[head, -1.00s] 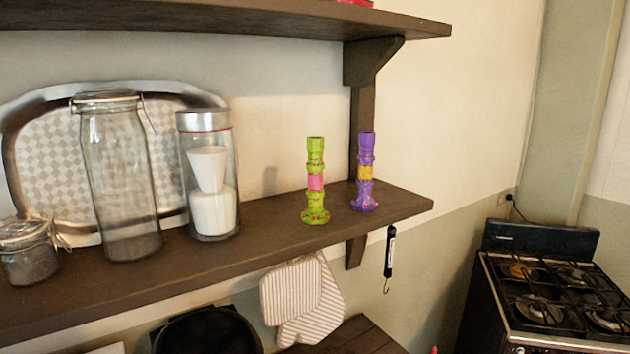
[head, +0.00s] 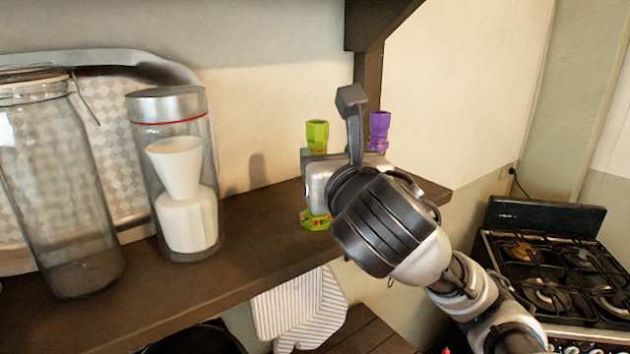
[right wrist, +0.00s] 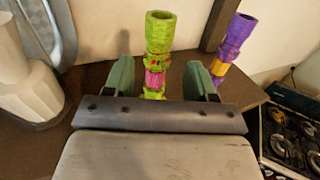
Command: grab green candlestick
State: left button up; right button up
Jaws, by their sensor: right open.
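The green candlestick (head: 317,136) stands upright on the wooden shelf. Its top and base show in the head view, and my right gripper hides its middle. In the right wrist view the green candlestick (right wrist: 159,40), with its pink band, stands between the two open fingers of my right gripper (right wrist: 158,78). Gaps show on both sides of it, and I see no finger touching it. The right arm comes in from the lower right in the head view. My left gripper is not in view.
A purple candlestick (head: 379,130) stands close by on the right, just outside the right finger in the wrist view. A glass jar with white contents (head: 180,180) and a larger jar (head: 55,190) stand left on the shelf (head: 255,225). A bracket and upper shelf are above.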

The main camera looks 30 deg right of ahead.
aim_at(320, 151)
jog(key=shift+w+d+r, duration=0.1)
jog(key=shift+w+d, duration=0.05)
jog(key=shift+w, duration=0.5)
jog(key=shift+w+d, duration=0.2)
jog(key=shift+w, duration=0.5)
jog(key=p+x, duration=0.1)
jog(key=x, duration=0.1)
jog(key=p+x, duration=0.2)
jog(key=shift+w+a+f, duration=0.1)
jog(key=shift+w+f, duration=0.25)
jog(key=shift+w, duration=0.3)
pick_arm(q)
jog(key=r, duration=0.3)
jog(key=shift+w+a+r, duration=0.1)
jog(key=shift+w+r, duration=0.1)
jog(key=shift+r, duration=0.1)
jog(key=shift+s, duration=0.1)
pick_arm(e)
grip_shut()
